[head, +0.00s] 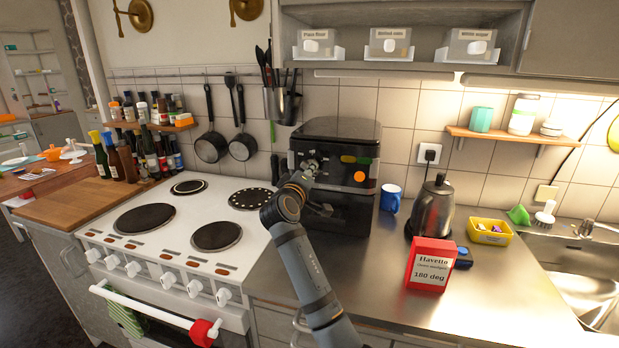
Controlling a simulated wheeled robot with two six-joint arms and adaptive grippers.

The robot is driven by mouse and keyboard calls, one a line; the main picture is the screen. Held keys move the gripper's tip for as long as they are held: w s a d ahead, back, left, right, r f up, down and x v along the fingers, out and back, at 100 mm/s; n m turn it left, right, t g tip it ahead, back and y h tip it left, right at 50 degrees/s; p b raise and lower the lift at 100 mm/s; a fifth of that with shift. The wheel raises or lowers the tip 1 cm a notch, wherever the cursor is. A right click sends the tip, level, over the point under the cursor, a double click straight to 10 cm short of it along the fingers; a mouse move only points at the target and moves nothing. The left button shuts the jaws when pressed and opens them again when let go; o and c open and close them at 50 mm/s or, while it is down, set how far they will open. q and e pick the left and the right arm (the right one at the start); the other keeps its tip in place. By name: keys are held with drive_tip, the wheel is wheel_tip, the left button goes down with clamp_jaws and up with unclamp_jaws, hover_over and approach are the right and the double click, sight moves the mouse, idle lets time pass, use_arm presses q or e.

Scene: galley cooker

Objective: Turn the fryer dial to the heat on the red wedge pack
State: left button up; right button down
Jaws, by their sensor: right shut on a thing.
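The black fryer (334,134) stands on the steel counter against the tiled wall. My right gripper (309,168) reaches up to the left part of its front panel. It is shut on the fryer dial, which is mostly hidden behind the fingers, so its setting cannot be read. An orange round button (359,176) and a green and yellow strip show to the right of the gripper. The red wedge pack (429,264) stands on the counter to the right, its white label reading "Havello" and "180 deg". My left gripper is not in view.
A white cooker (180,229) with dark hotplates is left of my right arm. A blue mug (391,198), a steel kettle (434,206) and a yellow tub (490,232) stand right of the fryer. The front right counter is clear, up to the sink (585,270).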

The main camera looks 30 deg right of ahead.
idle(0.4)
drive_tip(key=c, duration=1.2)
unclamp_jaws()
drive_tip(key=v, duration=0.7)
drive_tip(key=shift+s+a, duration=0.15)
drive_tip(key=shift+a, duration=0.05)
